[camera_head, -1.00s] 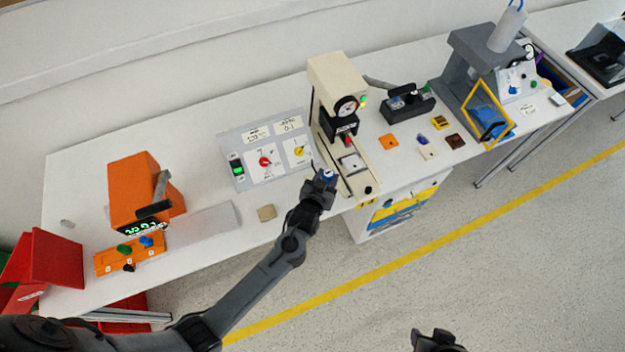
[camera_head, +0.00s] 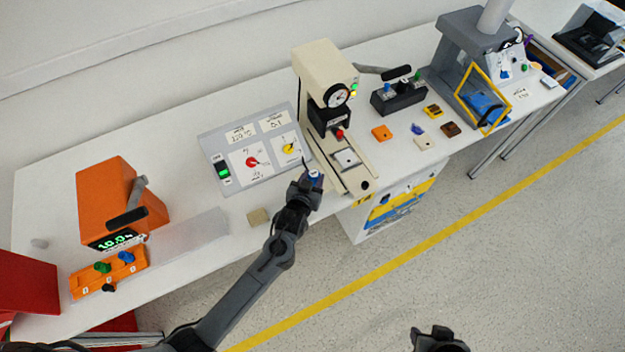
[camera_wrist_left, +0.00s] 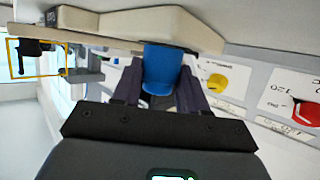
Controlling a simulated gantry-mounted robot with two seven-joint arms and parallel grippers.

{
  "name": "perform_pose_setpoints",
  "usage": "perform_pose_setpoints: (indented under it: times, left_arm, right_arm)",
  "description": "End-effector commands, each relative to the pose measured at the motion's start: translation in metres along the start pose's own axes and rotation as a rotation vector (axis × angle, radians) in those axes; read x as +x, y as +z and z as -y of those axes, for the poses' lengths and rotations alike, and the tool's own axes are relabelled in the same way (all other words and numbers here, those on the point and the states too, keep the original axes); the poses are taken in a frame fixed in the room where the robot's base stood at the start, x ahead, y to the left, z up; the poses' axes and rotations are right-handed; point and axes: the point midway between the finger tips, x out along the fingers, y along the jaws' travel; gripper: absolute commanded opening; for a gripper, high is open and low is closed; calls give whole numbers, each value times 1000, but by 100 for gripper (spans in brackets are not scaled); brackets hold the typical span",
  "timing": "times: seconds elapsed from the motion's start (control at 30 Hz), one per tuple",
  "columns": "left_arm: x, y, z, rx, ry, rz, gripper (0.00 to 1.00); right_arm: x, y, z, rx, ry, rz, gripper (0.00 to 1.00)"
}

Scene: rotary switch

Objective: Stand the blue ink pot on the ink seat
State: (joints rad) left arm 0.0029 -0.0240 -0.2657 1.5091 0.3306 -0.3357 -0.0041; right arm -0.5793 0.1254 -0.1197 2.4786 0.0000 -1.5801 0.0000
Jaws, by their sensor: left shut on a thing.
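The blue ink pot (camera_head: 314,177) is between the fingers of my left gripper (camera_head: 311,183). The gripper is shut on it, just left of the cream press (camera_head: 324,72), near the front of the press base. In the left wrist view the pot (camera_wrist_left: 163,68) sits between the two dark fingers (camera_wrist_left: 158,92), in front of a cream block. I cannot tell whether it touches the press. A pale square plate (camera_head: 346,158) lies on the press base; I cannot tell if it is the ink seat. My right gripper (camera_head: 437,340) is at the bottom edge, its fingers unclear.
A grey panel (camera_head: 240,137) with red and yellow dials lies left of the press. A beige block (camera_head: 258,216) is near the table's front edge. An orange machine (camera_head: 113,203) stands left. Small coloured blocks and a dark switch box (camera_head: 398,97) are to the right.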

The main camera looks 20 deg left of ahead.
Motion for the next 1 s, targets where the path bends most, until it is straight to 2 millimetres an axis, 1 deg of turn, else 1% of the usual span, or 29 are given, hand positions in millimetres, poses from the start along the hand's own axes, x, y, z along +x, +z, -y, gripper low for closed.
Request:
perform_pose_setpoints:
  times: [0.23,0.27,0.4,0.43,0.67,0.8,0.87,1.0]
  left_arm:
    - [1,3,0,0,0,-1,11]
    - [2,3,0,0,0,0,44]
    - [1,3,0,0,0,0,65]
    - [1,3,0,0,0,0,68]
    - [1,3,0,0,0,0,68]
    - [-1,-2,0,0,0,-1,68]
    - [-6,0,0,0,0,2,68]
    - [-25,0,0,-1,1,2,68]
  right_arm:
    - [1,0,1,2,-2,-2,43]
    - [1,0,1,3,-2,-2,43]
    - [0,0,2,5,-5,-2,43]
    - [0,0,2,6,-5,-2,43]
    - [0,0,2,8,-7,-2,43]
    - [-2,-1,2,8,-7,-2,43]
    - [-3,-1,2,8,-7,-1,43]
    - [-6,-2,2,7,-6,-1,43]
